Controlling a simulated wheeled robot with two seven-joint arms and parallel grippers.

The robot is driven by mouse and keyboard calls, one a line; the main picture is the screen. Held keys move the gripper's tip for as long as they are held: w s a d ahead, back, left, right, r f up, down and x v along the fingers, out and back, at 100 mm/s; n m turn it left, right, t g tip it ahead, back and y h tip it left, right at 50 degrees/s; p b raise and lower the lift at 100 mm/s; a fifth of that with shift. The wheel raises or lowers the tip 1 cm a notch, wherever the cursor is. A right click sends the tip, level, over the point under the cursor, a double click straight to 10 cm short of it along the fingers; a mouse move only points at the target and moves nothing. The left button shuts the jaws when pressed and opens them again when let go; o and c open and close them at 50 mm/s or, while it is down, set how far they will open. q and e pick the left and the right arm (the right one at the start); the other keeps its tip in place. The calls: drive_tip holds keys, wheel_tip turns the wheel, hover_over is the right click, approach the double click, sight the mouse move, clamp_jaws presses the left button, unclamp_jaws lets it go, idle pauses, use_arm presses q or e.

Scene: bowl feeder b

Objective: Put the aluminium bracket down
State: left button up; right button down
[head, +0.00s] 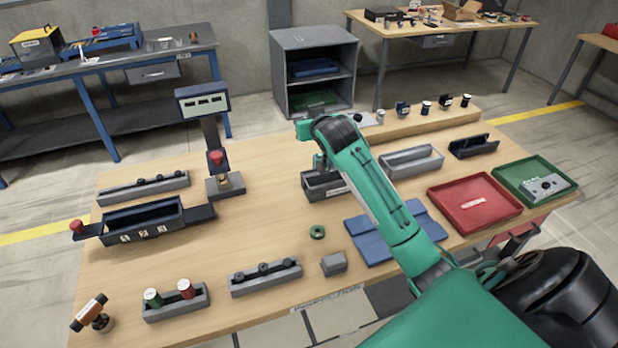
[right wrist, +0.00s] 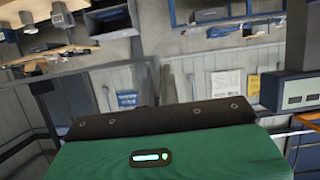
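I cannot pick out the aluminium bracket with certainty. A light-grey metal piece with dark spots (head: 546,187) lies in the green tray (head: 507,165) at the right. My right arm comes in from the lower right, and its far end reaches down by the dark grey bin (head: 325,187) near the table's middle. The arm hides my right fingertips and anything between them. The right wrist view shows a green and black part of my own in front of a wall, with no fingers. My left gripper is not in view.
A green ring (head: 317,232) and grey block (head: 334,264) lie in front of the dark bin. Bare wood shows at centre left.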

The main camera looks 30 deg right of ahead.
wheel_tip(320, 180, down, 17)
drive_tip(key=p, duration=0.3)
drive_tip(key=shift+f, duration=0.25)
drive_tip(key=shift+f, duration=0.65)
drive_tip(key=c, duration=1.6)
unclamp_jaws()
drive_tip(key=shift+c, duration=0.2)
drive_tip(key=shift+r, duration=0.15)
drive_tip(key=shift+r, duration=0.45)
drive_tip(key=b+v, duration=0.2)
drive_tip(key=v, duration=1)
